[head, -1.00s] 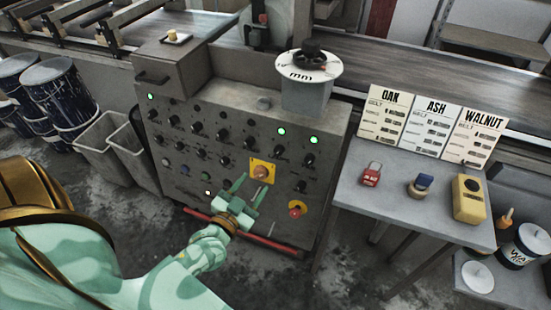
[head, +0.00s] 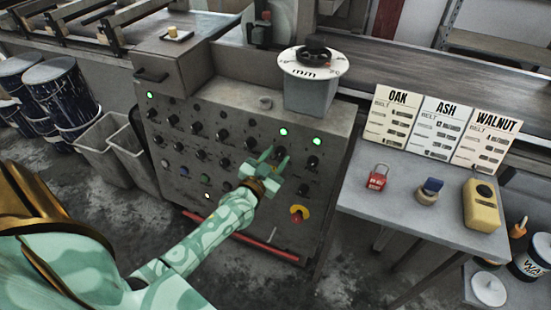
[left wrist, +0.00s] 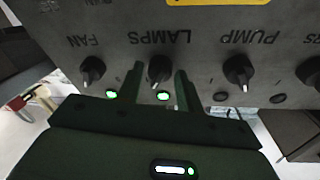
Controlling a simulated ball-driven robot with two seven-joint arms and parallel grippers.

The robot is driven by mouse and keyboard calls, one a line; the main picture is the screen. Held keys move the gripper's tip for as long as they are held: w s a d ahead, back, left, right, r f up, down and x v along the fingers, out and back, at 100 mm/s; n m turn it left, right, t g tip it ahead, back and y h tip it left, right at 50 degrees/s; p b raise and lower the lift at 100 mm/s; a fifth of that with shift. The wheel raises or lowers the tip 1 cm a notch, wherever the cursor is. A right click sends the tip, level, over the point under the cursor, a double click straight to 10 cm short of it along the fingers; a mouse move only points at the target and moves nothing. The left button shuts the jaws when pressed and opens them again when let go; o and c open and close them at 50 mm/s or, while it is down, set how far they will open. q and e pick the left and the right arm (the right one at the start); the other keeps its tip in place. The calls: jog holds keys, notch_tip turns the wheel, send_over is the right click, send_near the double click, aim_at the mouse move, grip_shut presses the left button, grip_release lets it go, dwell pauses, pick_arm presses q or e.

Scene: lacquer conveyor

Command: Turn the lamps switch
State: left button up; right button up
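The black LAMPS switch (left wrist: 160,68) is a rotary knob on the grey control panel (head: 165,185). Its label reads upside down in the left wrist view, and a lit green light (left wrist: 163,95) sits beside it. My left gripper (left wrist: 159,75) is open, with one finger on each side of the knob and visible gaps. I cannot tell how deep the knob sits between the fingers. In the head view my left gripper (head: 273,153) is in front of the panel and covers most of the knob. My right gripper is not in view.
The FAN knob (left wrist: 92,71) and PUMP knob (left wrist: 238,70) flank the LAMPS knob closely. A red stop button on yellow (head: 299,214) is below the gripper. A table (head: 375,212) on the right holds a red padlock (head: 377,177) and a yellow device (head: 481,205).

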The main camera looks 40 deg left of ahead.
pick_arm(q)
jog(key=c, duration=0.6)
jog(key=shift+o, duration=0.3)
jog(key=shift+n, duration=0.3)
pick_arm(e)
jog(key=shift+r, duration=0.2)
pick_arm(q)
jog(key=shift+r+n+y+p, duration=0.15)
jog(key=shift+n+y+p, duration=0.15)
jog(key=shift+n+p, duration=0.6)
jog(key=n+y+p, duration=0.1)
jog(key=n, duration=0.3)
jog(key=shift+d+n, duration=0.15)
jog(key=shift+n, duration=0.15)
jog(key=n+y+p, duration=0.1)
jog(key=n, duration=0.2)
jog(key=n+y+p, duration=0.1)
jog(key=n, duration=0.3)
jog(key=shift+d+g, duration=0.1)
jog(key=shift+g, duration=0.2)
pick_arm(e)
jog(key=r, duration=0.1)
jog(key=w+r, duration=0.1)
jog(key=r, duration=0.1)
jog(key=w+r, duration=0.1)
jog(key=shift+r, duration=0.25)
pick_arm(q)
jog(key=o, duration=1)
jog(key=shift+c, duration=0.2)
